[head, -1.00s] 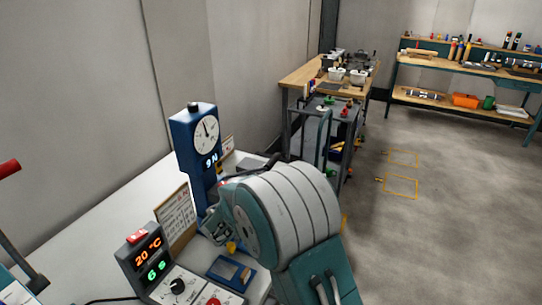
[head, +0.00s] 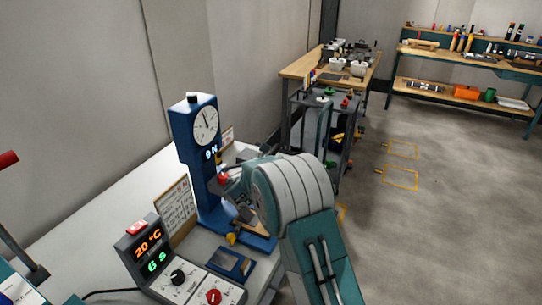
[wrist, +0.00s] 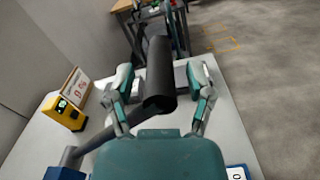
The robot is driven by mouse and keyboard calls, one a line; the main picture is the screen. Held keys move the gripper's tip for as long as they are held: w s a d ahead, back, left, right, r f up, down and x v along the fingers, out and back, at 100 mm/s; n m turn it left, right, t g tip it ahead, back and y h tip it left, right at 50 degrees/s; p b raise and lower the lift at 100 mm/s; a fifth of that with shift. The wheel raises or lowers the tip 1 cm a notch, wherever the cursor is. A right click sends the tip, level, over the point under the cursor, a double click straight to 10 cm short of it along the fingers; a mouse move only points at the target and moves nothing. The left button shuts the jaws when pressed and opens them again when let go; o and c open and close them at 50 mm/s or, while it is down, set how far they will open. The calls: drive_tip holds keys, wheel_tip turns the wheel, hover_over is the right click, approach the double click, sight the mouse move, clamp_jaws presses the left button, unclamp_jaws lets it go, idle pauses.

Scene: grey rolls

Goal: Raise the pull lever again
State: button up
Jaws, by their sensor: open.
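The blue test stand (head: 190,150) with a round dial and a "9 N" readout stands upright on the white bench. A black cylindrical grip (wrist: 159,68), which looks like the pull lever's handle, shows in the wrist view. My gripper (wrist: 162,82) is open, with one finger on each side of this grip. A gap shows on both sides, so it is not clamped. In the head view my gripper (head: 232,180) is beside the stand's column, below the dial, next to a small red part (head: 223,178). The grip itself is hard to make out there.
A control box (head: 150,250) with red and green readouts and knobs stands at the front. A sign (head: 176,210) stands behind it. A red-handled lever (head: 8,160) is at the left edge. A yellow device (wrist: 64,112) is on the bench. Clear floor lies right.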

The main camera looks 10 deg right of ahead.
drive_tip(key=shift+a, duration=0.1)
clamp_jaws()
drive_tip(key=shift+w+a+r+n, duration=0.1)
drive_tip(key=shift+w+r+n, duration=0.05)
drive_tip(key=shift+r+n, duration=0.2)
drive_tip(key=w+a+r+n, duration=0.5)
drive_tip(key=a+r, duration=0.2)
drive_tip(key=r, duration=0.1)
drive_tip(key=shift+w+a+n, duration=0.3)
drive_tip(key=shift+n, duration=0.05)
idle(0.3)
unclamp_jaws()
drive_tip(key=shift+w+f, duration=0.1)
drive_tip(key=shift+w, duration=0.05)
